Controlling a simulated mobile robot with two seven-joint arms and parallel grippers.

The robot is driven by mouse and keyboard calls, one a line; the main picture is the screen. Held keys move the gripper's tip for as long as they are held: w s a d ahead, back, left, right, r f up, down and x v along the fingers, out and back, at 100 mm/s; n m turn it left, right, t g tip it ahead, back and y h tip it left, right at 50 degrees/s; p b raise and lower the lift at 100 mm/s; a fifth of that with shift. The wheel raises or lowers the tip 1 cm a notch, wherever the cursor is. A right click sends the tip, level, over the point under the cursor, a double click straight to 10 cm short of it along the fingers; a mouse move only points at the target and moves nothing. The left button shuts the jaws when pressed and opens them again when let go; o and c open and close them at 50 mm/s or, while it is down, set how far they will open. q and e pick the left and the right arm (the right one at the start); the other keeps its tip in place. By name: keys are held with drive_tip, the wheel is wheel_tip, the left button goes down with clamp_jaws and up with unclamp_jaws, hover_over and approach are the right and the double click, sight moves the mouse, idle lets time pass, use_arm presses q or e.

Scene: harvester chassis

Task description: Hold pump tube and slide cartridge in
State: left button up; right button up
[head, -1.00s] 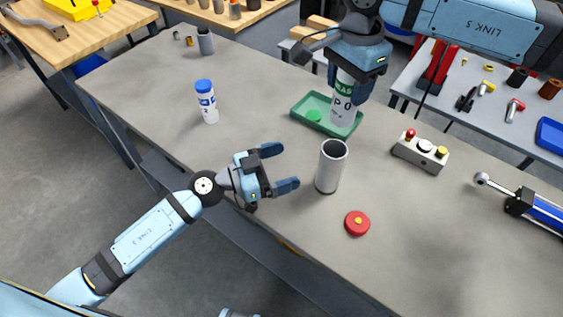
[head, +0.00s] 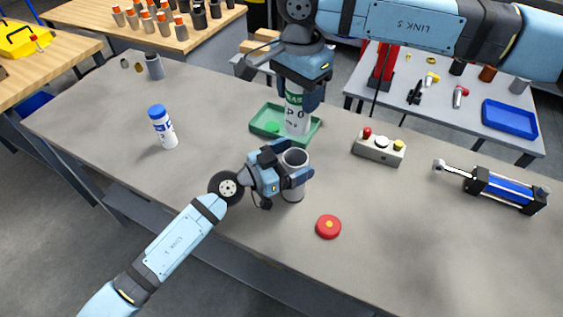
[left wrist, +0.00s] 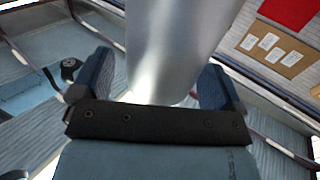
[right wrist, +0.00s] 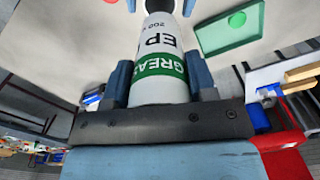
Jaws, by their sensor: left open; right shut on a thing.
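The pump tube (head: 292,190) is an open grey metal cylinder standing upright on the grey table. My left gripper (head: 294,174) is open with its fingers on either side of the tube; the tube also stands between the fingers in the left wrist view (left wrist: 175,50). My right gripper (head: 300,88) is shut on the grease cartridge (head: 296,112), a white cylinder with a green band and lettering. The right wrist view shows the cartridge (right wrist: 160,60) between both fingers. It is above or at the green tray (head: 266,118); I cannot tell whether it touches it.
A button box (head: 379,147) and a blue cylinder actuator (head: 500,188) are to the right. A white bottle with a blue lid (head: 162,127) stands left. The front right of the table is clear.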

sight(297, 126)
use_arm(q)
drive_tip(key=c, duration=1.3)
drive_tip(key=shift+c, duration=0.2)
idle(0.3)
use_arm(e)
drive_tip(key=shift+f, duration=4.05)
